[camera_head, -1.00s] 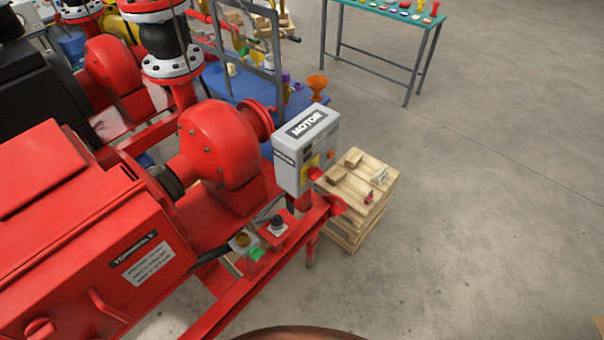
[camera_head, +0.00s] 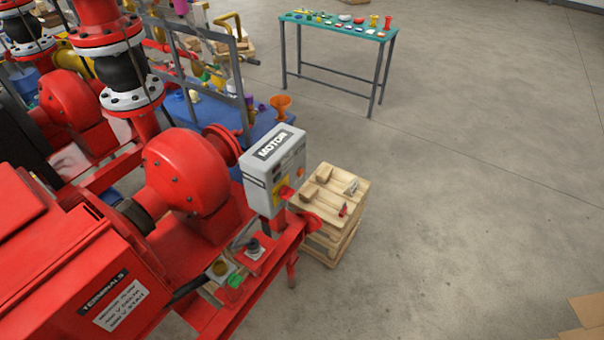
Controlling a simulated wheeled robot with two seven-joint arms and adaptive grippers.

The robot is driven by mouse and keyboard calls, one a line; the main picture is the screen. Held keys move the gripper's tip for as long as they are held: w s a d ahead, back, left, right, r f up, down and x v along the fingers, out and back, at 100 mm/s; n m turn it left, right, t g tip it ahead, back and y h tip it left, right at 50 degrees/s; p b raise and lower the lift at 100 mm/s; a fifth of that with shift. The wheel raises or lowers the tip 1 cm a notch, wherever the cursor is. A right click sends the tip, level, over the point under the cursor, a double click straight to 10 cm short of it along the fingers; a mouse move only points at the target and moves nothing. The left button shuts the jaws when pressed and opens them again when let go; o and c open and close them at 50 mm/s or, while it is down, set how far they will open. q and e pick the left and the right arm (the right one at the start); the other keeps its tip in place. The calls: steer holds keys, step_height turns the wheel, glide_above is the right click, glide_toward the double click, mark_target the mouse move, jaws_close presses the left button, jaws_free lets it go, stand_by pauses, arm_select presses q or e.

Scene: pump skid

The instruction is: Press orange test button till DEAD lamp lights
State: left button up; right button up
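A grey box labelled MOTOR (camera_head: 273,172) stands on the red pump skid (camera_head: 225,312). Its right-hand face carries a yellow plate with a red switch (camera_head: 286,192) and a small orange button (camera_head: 300,172), seen at a steep angle. I cannot make out a DEAD lamp or whether any lamp is lit. Neither of my grippers shows in the head view.
A wooden crate stack (camera_head: 338,196) with small items on top stands right of the box. A teal-topped table (camera_head: 340,28) with several coloured parts is at the back. The red pump (camera_head: 185,170) is left of the box. Concrete floor on the right is open.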

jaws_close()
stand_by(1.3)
